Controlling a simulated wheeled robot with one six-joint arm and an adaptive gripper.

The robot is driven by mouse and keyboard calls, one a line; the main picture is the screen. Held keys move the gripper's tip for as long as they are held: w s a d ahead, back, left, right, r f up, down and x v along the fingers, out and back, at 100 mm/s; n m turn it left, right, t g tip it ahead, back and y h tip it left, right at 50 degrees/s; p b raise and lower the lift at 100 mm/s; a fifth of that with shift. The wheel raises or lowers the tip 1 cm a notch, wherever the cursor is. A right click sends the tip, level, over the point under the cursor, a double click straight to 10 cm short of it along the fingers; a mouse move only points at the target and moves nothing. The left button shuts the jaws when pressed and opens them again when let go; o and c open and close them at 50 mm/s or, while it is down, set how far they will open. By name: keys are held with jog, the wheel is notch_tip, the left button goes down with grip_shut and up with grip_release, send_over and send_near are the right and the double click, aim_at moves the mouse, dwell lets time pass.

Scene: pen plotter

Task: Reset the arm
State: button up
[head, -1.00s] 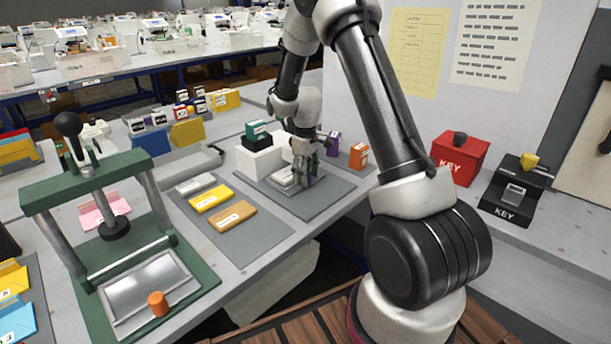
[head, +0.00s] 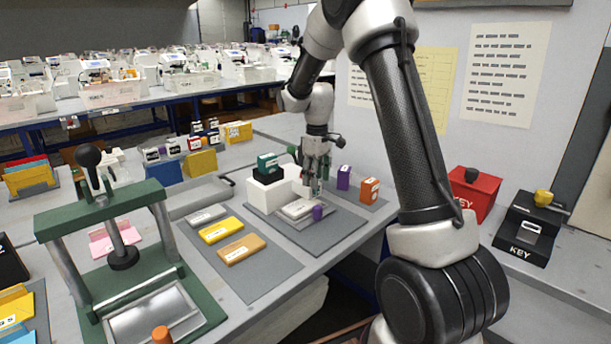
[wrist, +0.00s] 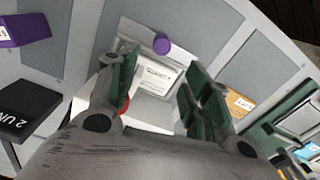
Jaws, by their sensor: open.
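My arm reaches over the bench from the right, and my gripper (head: 317,186) points down above a grey mat (head: 335,228). On that mat lies a light grey plate (head: 297,211), with a small purple cylinder (head: 317,213) at its near side. In the wrist view my gripper's green-padded fingers (wrist: 158,92) stand wide apart with nothing between them. Below them the plate with a white printed label (wrist: 157,76) shows, with the purple cylinder (wrist: 161,43) beyond. My gripper is apart from the plate, though the exact height is hard to tell.
A white block (head: 265,195) with black and green cartridges stands just left of my gripper. Purple (head: 344,177) and orange (head: 369,190) boxes stand to its right. A green press (head: 110,230) is at left; red (head: 472,190) and black (head: 527,232) key boxes are at right.

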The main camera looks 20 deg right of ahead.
jog(key=s+r+m+t, duration=0.1)
jog(key=s+r, duration=0.4)
jog(key=s, duration=0.6)
jog(key=s+a+r+m+t, duration=0.1)
jog(key=s+r+m+t, duration=0.1)
jog(key=s+r, duration=0.4)
jog(key=s+r+m+t, duration=0.1)
jog(key=s+r+m, duration=0.2)
jog(key=s, duration=1.3)
jog(key=v, duration=0.2)
jog(key=shift+a+r, duration=0.2)
jog(key=shift+r, duration=0.1)
